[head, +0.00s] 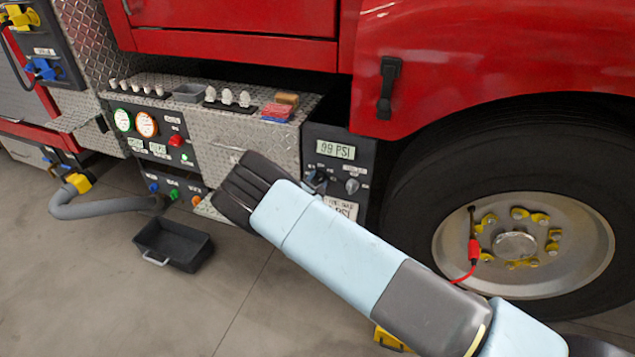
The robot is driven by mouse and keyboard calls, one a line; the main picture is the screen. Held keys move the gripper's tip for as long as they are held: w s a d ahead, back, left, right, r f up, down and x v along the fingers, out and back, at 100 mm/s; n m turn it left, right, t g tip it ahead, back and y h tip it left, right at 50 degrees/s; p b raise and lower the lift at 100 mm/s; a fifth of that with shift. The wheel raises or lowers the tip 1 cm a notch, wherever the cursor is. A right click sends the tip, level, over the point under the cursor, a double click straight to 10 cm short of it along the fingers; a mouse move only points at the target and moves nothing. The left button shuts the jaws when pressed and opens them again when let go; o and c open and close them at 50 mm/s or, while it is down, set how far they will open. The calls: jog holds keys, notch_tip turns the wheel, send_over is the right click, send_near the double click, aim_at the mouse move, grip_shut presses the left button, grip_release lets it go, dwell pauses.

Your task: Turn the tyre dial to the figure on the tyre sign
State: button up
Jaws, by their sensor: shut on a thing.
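The tyre panel (326,134) is a dark box left of the big wheel. Its display (336,149) reads 99 PSI. The white tyre sign (347,209) is low on the panel; my arm covers part of it, and its figure is not legible, though PSI shows. My gripper (317,182) shows only in a small part above my arm, against the panel's left side. It appears shut on the tyre dial, which is mostly hidden behind it. A grey knob (352,186) sits just to the right, apart from my gripper.
A dark tray (173,245) stands on the floor at left, near a grey hose (105,208). A gauge panel (150,138) and a tread-plate shelf (252,127) with small items lie left. The wheel (515,240) with a red air chuck (474,250) is right.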

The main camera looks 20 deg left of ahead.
jog(key=o, duration=1.1)
jog(key=shift+c, duration=0.2)
jog(key=shift+s, duration=0.1)
jog(key=s, duration=1.3)
jog(key=shift+s+a+r, duration=0.25)
jog(key=shift+s+a, duration=0.05)
